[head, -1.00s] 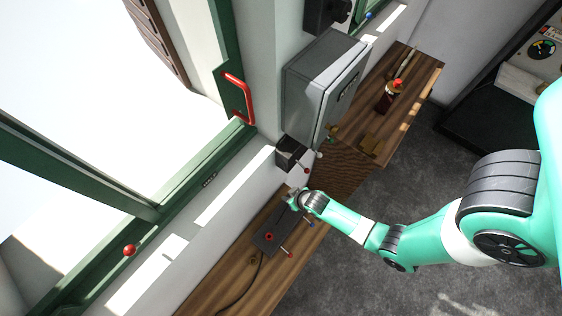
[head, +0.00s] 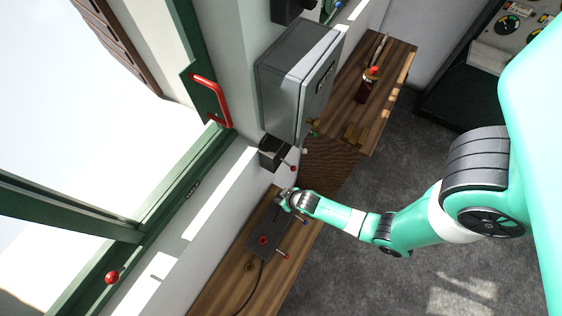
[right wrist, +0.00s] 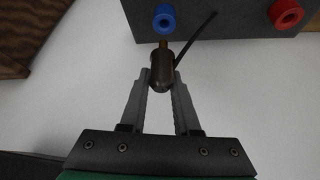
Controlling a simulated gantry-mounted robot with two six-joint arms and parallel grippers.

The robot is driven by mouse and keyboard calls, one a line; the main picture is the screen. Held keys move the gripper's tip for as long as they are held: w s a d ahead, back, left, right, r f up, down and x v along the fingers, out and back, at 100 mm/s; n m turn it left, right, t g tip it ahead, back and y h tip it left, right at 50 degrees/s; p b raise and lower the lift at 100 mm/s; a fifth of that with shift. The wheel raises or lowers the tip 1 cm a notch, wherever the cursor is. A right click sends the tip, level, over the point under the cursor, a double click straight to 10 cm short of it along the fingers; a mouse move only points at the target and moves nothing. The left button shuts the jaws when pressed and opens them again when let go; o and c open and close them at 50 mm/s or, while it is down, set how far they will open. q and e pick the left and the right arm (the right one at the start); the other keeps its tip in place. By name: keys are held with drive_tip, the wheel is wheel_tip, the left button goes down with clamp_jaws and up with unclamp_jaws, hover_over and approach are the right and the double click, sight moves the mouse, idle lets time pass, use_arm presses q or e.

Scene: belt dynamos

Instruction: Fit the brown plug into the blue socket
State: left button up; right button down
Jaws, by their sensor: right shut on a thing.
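The blue socket (right wrist: 164,19) is a round ring on a dark grey box, at the top of the right wrist view. The brown plug (right wrist: 161,72) has a dark body, a brass-coloured tip and a thin dark cable rising to the upper right. My right gripper (right wrist: 162,84) is shut on the plug's body. The tip points at the socket and ends at its lower edge in the picture; I cannot tell whether they touch. In the head view, my right gripper (head: 284,198) is at the far end of the dark box (head: 262,228), where plug and blue socket are too small to make out.
A red socket (right wrist: 286,13) is on the same box face. The box lies on a wooden bench (head: 232,284), with red-tipped and blue-tipped levers along its right side. A grey cabinet (head: 297,75) and a small black box (head: 272,153) are on the wall behind. A red-capped bottle (head: 367,84) stands farther back.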

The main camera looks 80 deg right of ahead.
use_arm(q)
drive_tip(key=shift+f+b, duration=0.55)
drive_tip(key=shift+f, duration=0.45)
use_arm(e)
drive_tip(key=shift+f, duration=1.1)
use_arm(q)
drive_tip(key=shift+f+b, duration=1.4)
use_arm(e)
drive_tip(key=shift+f, duration=1.65)
use_arm(q)
drive_tip(key=shift+r, duration=0.1)
use_arm(e)
drive_tip(key=c, duration=0.6)
unclamp_jaws()
drive_tip(key=shift+o, duration=0.2)
drive_tip(key=shift+r, duration=0.1)
use_arm(q)
wheel_tip(320, 180, up, 3)
drive_tip(key=p, duration=0.3)
drive_tip(key=shift+r+p, duration=0.2)
drive_tip(key=shift+p, duration=0.1)
use_arm(e)
drive_tip(key=v, duration=1.1)
drive_tip(key=shift+r, duration=0.25)
drive_tip(key=shift+s, duration=0.1)
